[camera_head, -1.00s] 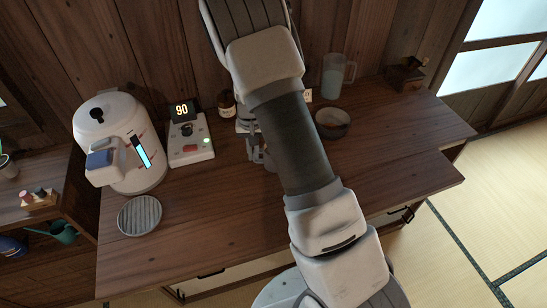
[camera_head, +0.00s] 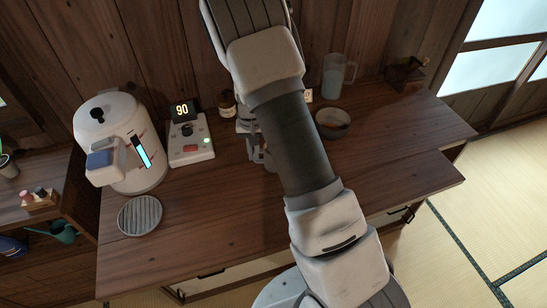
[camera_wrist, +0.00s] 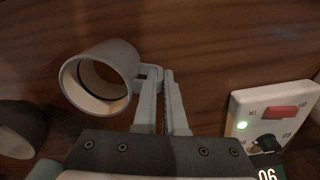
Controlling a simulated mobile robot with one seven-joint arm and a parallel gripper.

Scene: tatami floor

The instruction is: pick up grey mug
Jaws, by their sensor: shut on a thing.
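The grey mug (camera_wrist: 122,58) is in the left half of the wrist view, its pale open mouth facing the lower left of the picture. Its handle points right, towards my gripper (camera_wrist: 160,78). The two fingers are close together, shut on the handle. I cannot tell whether the mug's base touches the counter. In the head view my gripper (camera_head: 256,152) is partly hidden behind my arm, and I cannot make out the mug there.
A control panel (camera_head: 190,148) and a white dispenser (camera_head: 150,178) stand left on the counter (camera_head: 200,240), with a round ribbed tray (camera_head: 140,216) in front. A dark bowl (camera_head: 345,118), clear pitcher (camera_head: 333,78) and small jar (camera_head: 227,103) are behind. The front counter is clear.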

